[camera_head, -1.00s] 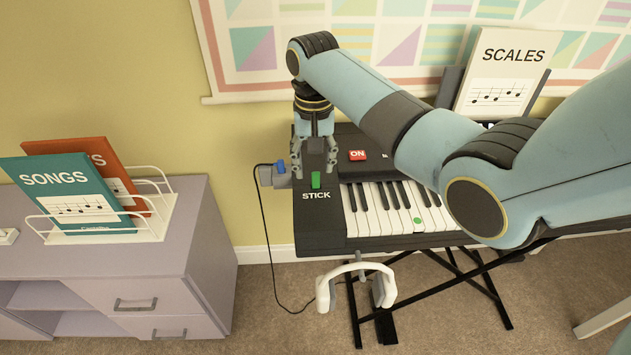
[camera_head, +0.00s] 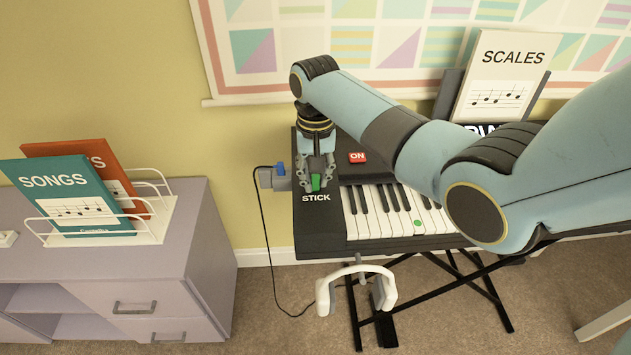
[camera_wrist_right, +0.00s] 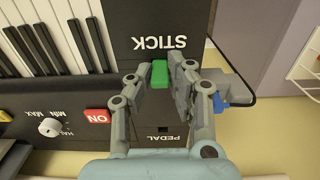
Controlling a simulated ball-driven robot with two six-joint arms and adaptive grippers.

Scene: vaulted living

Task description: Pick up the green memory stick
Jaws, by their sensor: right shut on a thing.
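The green memory stick (camera_head: 315,182) stands at the left end of the black keyboard (camera_head: 320,231), just above the printed word STICK. My right gripper (camera_head: 316,186) has come down over it from above, with a finger on each side. In the right wrist view the green memory stick (camera_wrist_right: 160,74) sits between the fingertips of my right gripper (camera_wrist_right: 159,76), which is shut on it. The stick is still at the keyboard's surface, and its lower end is hidden. My left gripper is not in view.
A grey block with a blue plug (camera_head: 280,169) and a black cable sits at the keyboard's left edge. White headphones (camera_head: 356,285) hang at the front. A red ON button (camera_head: 357,157) and a SCALES book (camera_head: 506,75) are nearby. A lilac cabinet (camera_head: 150,260) stands left.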

